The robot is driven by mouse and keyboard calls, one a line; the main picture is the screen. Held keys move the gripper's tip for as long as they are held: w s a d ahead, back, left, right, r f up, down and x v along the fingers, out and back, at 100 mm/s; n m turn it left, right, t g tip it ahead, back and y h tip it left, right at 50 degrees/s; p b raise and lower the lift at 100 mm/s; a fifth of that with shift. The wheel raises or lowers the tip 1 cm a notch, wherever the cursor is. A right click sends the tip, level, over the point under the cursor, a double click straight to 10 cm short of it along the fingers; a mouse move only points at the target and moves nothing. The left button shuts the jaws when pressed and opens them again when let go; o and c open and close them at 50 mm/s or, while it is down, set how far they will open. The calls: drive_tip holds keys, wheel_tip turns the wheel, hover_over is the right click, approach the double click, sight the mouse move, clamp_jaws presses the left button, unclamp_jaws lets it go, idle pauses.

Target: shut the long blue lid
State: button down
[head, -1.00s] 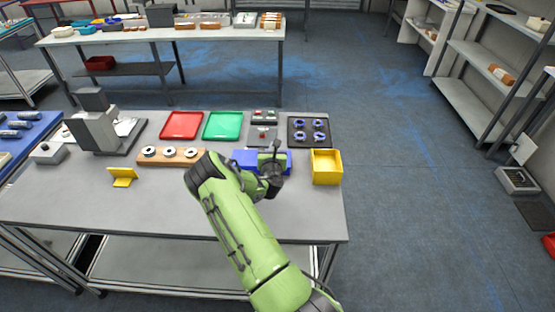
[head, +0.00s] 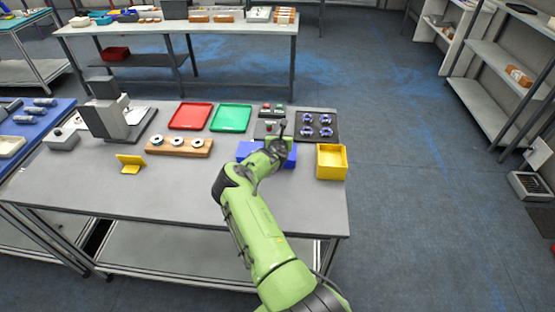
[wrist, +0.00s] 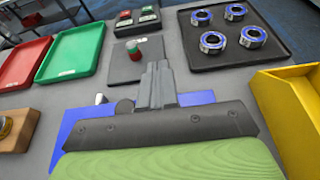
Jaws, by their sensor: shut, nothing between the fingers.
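The long blue box (head: 250,150) lies on the grey table between the wooden block and the yellow bin. My arm covers its middle, and I cannot tell the angle of its lid. In the wrist view, blue surfaces (wrist: 76,118) show to the left of my gripper and behind it. My gripper (wrist: 157,68) is shut and empty, with its fingers pointing toward the far side of the table. In the head view, my gripper (head: 281,126) is over the far side of the blue box. Whether it touches the box is unclear.
An open yellow bin (head: 331,162) stands close on the right. Red (head: 190,116) and green (head: 231,118) trays are at the back left.

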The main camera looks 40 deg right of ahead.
drive_tip(key=shift+w+d+f+b, duration=0.15)
drive_tip(key=shift+d+f+b, duration=0.05)
drive_tip(key=shift+f+b, duration=0.25)
drive_tip(key=shift+w+d+f+b, duration=0.2)
drive_tip(key=shift+f+b, duration=0.1)
drive_tip(key=shift+f, duration=0.1)
drive_tip(key=shift+w+d+f+b, duration=0.15)
drive_tip(key=shift+f+b, duration=0.25)
drive_tip(key=shift+f, duration=0.05)
